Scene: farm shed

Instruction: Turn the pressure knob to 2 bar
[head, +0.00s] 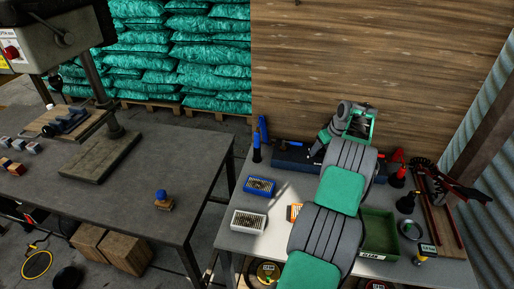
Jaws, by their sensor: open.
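I cannot make out the pressure knob or a bar scale in the head view; my arm covers the middle of the right-hand bench (230,238). My arm, grey with green pads, reaches over this bench towards the wooden wall. My gripper (360,123) is at the arm's far end, in front of the wall, open with nothing seen between its jaws. A long dark blue item (292,160) lies at the back of the bench, partly hidden behind my arm. A small device with a dark label (428,251) sits at the front right; its text is too small to read.
A blue box (259,187), a white box (248,222) and a green bin (379,234) flank my arm. Blue and red bottles (397,172) stand towards the back. A dark table (140,200) with a drill press is at left. Green sacks (180,60) are stacked behind.

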